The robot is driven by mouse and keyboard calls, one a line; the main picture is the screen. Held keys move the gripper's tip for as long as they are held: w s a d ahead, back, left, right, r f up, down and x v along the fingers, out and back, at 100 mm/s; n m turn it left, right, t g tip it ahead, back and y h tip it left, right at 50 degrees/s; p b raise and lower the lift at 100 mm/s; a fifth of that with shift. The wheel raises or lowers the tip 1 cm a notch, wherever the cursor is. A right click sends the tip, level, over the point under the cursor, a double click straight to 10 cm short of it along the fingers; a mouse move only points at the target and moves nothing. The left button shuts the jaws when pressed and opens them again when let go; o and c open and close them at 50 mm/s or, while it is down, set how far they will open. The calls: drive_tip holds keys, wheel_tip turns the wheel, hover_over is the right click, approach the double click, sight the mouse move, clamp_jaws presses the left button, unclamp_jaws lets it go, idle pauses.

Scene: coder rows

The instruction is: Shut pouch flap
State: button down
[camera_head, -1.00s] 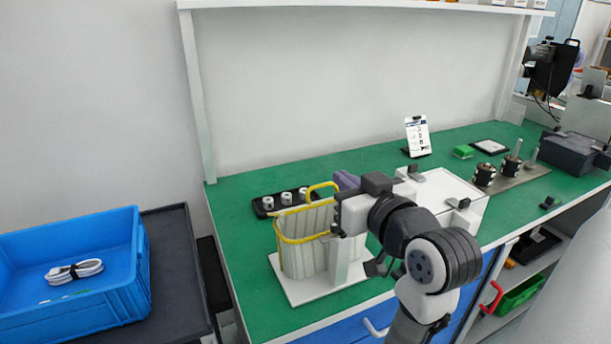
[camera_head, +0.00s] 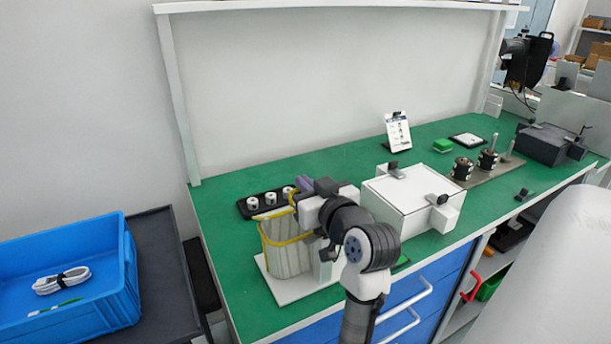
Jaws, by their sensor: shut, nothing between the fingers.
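The pouch (camera_head: 287,258) is a pale, ribbed bag with yellow edging, standing upright on a white base plate (camera_head: 283,295) at the left front of the green bench. Its flap (camera_head: 265,217) shows near the top opening, pale with a yellow edge; how far it is raised or lowered I cannot tell. My gripper (camera_head: 301,197) is at the upper right of the pouch, against or just over its top edge. Its fingers are shut and hold nothing. My wrist and arm hide the pouch's right side, and contact with the flap cannot be made out.
A black tray with white round parts (camera_head: 252,203) lies behind the pouch. A white box with dark clamps (camera_head: 402,195) stands to the right. A blue crate with a coiled cable (camera_head: 118,270) sits at left. Black cylinders (camera_head: 463,168) stand farther right.

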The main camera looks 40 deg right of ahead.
drive_tip(key=shift+f, duration=0.1)
drive_tip(key=f+t+b, duration=0.1)
drive_tip(key=b, duration=0.2)
drive_tip(key=shift+s+a, duration=0.1)
drive_tip(key=shift+s, duration=0.25)
drive_tip(key=shift+s+a+f+t+b, duration=0.15)
drive_tip(key=shift+s+t+b, duration=0.35)
drive_tip(key=shift+b, duration=0.45)
drive_tip(key=shift+s, duration=0.1)
